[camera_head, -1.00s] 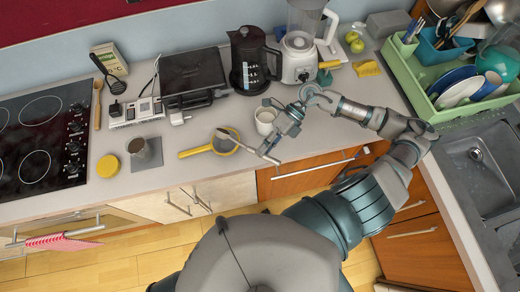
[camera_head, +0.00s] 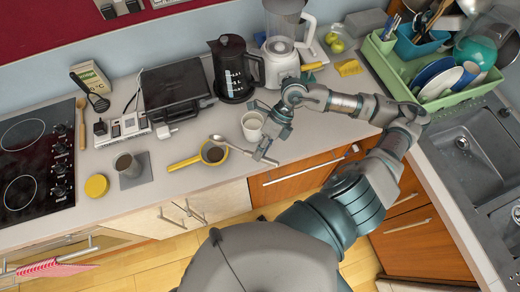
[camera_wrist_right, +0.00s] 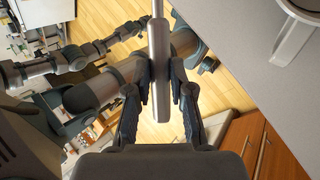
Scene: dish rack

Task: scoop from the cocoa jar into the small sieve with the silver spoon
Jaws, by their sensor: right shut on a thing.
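My right gripper (camera_head: 268,148) is shut on the handle of the silver spoon (camera_head: 243,152). The wrist view shows the spoon handle (camera_wrist_right: 159,75) upright between its fingers. The spoon's bowl is at the far rim of the small sieve (camera_head: 213,153), above or beside it; I cannot tell its height or whether it carries powder. The sieve has a yellow rim and handle, with brown inside. The likely cocoa jar, a grey open container (camera_head: 127,166), stands to the left, with a round yellow lid (camera_head: 97,185) near it. My left gripper is not in view.
A white cup (camera_head: 252,124) stands close behind my right gripper and also shows in the wrist view (camera_wrist_right: 293,38). A black kettle (camera_head: 232,70), blender (camera_head: 283,60) and black grill (camera_head: 175,88) line the back. The green dish rack (camera_head: 400,75) is at right.

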